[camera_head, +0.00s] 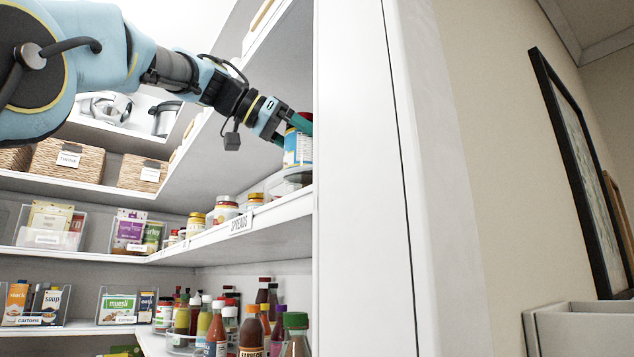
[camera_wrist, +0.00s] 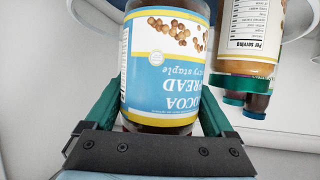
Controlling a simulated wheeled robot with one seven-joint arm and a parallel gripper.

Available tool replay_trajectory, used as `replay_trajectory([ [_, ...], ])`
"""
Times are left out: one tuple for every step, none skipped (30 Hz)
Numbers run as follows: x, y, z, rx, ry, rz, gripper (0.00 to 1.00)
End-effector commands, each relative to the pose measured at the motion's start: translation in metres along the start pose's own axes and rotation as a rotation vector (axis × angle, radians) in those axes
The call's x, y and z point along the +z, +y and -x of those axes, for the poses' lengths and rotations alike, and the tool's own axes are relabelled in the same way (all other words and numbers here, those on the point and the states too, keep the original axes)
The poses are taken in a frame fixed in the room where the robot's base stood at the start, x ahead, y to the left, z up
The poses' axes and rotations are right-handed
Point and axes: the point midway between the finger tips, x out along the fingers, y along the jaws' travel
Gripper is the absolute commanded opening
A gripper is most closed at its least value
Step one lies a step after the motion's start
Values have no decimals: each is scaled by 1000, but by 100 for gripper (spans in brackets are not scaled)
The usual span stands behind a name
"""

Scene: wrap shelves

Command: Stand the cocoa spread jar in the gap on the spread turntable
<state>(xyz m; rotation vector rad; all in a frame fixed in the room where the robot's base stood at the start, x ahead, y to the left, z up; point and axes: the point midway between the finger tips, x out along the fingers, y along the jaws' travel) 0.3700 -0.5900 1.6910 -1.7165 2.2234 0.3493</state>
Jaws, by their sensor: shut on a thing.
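My gripper (camera_head: 294,124) is at the shelf edge, partly cut off by the white upright. In the wrist view its teal fingers (camera_wrist: 160,100) are shut on the sides of the cocoa spread jar (camera_wrist: 160,75), which has a blue, white and yellow label with round nuts; its lettering appears upside down. The held jar (camera_head: 298,152) also shows in the head view, roughly upright, just above a pale round item (camera_head: 297,176). I cannot tell whether they touch, or whether that item is the turntable. The gap is not clearly visible.
In the wrist view a neighbouring jar (camera_wrist: 251,35) with a nutrition label and teal lid stands close to the held jar. Several jars (camera_head: 226,210) line the shelf labelled SPREADS (camera_head: 241,223). Bottles (camera_head: 250,330) crowd the shelf below. A white upright (camera_head: 350,180) bounds the shelf's right.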

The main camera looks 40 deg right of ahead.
Motion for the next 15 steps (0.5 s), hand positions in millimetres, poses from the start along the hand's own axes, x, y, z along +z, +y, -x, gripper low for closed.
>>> replay_trajectory([
  [4, 1, -1, -1, 3, 0, 0],
  [6, 1, -2, -1, 4, 0, 0],
  [8, 1, -3, 0, 3, -1, 0],
  [10, 1, -4, 0, 3, -1, 0],
  [10, 1, -4, 0, 3, -2, 0],
  [12, 1, -5, 0, 3, -1, 0],
  [14, 1, -6, 0, 3, 0, 0],
  [16, 1, -7, 0, 3, 0, 0],
  [20, 1, -8, -1, 3, -1, 0],
  [23, 1, -9, 0, 3, 0, 0],
  [26, 2, -11, 0, 2, 1, 0],
  [30, 1, -13, 0, 2, 0, 0],
  [34, 1, -14, 0, 2, 1, 0],
  [37, 1, -15, 0, 2, 0, 0],
  [40, 1, -17, 0, 2, -1, 0],
])
